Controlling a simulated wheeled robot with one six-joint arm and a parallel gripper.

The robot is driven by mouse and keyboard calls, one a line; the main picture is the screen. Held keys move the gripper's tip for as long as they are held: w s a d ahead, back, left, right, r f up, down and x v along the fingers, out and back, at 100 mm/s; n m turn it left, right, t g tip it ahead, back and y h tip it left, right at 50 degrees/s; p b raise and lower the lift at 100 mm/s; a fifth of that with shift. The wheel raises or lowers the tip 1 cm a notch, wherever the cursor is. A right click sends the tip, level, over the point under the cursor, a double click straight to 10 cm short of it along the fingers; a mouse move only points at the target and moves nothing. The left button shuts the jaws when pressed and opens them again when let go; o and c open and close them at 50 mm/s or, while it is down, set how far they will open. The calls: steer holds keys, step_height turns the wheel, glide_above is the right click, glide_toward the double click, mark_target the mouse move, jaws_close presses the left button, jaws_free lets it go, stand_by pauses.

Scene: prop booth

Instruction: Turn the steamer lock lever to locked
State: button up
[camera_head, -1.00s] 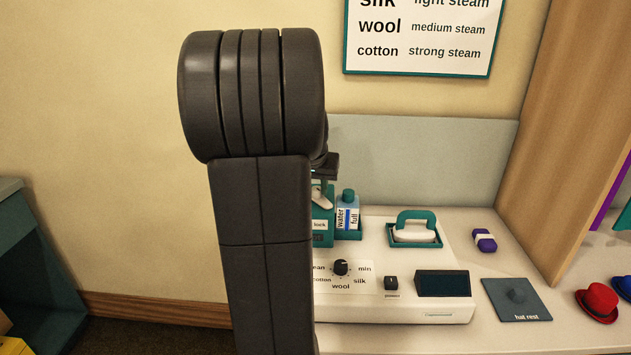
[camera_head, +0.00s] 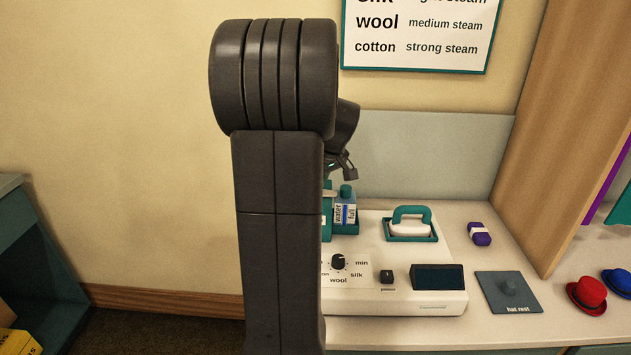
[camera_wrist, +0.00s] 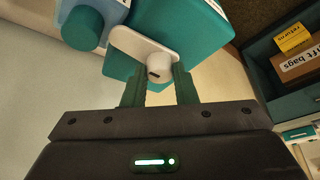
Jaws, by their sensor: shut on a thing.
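The white lock lever (camera_wrist: 135,42) is mounted on the teal lock block (camera_wrist: 190,35) in the wrist view. Its knobbed end lies between the two fingers of my gripper (camera_wrist: 158,80), which is shut on it. In the head view my dark arm covers most of the lock block (camera_head: 327,228) and its lock label. The lever's position against any locked mark cannot be read.
The water bottle (camera_head: 345,210) stands right beside the lock block. The steamer base (camera_head: 440,301) with its dial (camera_head: 338,262) and the teal-handled iron (camera_head: 411,220) are to the right. A hat rest (camera_head: 507,293) and red hat (camera_head: 587,295) lie farther right.

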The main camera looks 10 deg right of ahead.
steer(key=shift+n, duration=0.5)
steer(key=o, duration=1)
steer(key=v, duration=1.3)
steer(key=shift+d+r, duration=0.35)
steer(key=shift+r, duration=0.05)
steer(key=x, duration=1.4)
steer(key=shift+s+a, duration=0.15)
steer(key=shift+a, duration=0.1)
